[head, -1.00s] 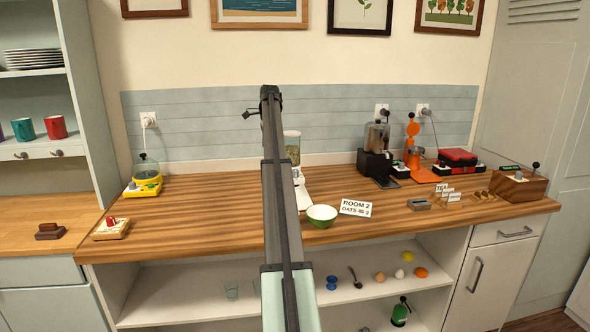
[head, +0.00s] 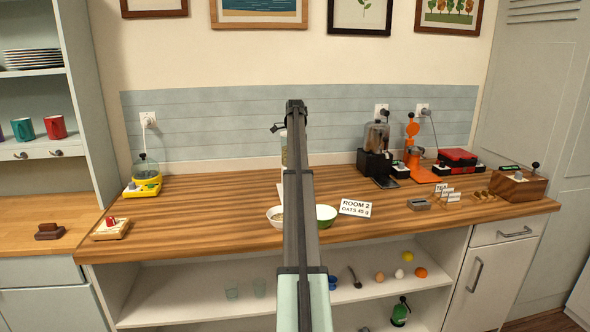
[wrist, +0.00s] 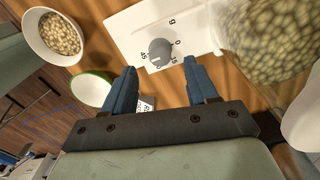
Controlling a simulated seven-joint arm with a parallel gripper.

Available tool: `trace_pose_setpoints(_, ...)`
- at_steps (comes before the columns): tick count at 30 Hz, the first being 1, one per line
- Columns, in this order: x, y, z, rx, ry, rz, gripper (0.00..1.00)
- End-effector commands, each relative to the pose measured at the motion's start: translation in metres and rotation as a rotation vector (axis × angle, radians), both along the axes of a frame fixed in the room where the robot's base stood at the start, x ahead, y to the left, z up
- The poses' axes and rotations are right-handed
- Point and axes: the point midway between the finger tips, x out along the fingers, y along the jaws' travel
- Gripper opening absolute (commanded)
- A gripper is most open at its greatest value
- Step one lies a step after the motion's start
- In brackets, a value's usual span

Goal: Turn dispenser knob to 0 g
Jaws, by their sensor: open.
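The dispenser's grey round knob (wrist: 160,49) sits on its white base plate (wrist: 128,26) in the wrist view, ringed by marks including 0, 15, 45 and g. I cannot tell for sure which mark it points at. My gripper (wrist: 163,87) is open and empty, with one blue finger on each side of the knob's line, short of it and not touching. The clear hopper (wrist: 272,40) full of oats is at the upper right. In the head view my arm covers most of the dispenser; a strip of its hopper (head: 284,152) shows, and my gripper is hidden.
A white bowl of oats (wrist: 54,36) and a green bowl (wrist: 92,88) stand close to the dispenser. A card reading "ROOM 2 OATS 45 g" (head: 355,208) stands right of the green bowl (head: 326,215).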

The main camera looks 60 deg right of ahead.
Motion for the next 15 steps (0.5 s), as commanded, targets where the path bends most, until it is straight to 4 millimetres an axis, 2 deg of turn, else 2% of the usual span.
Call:
trace_pose_setpoints(1, -0.001, 0.001, -0.01, 0.002, 0.001, 0.0, 0.58)
trace_pose_setpoints(6, 0.0, 0.001, -0.031, 0.001, 0.001, 0.0, 0.58)
trace_pose_setpoints(15, 0.0, 0.0, -0.046, 0.0, 0.0, 0.001, 0.58)
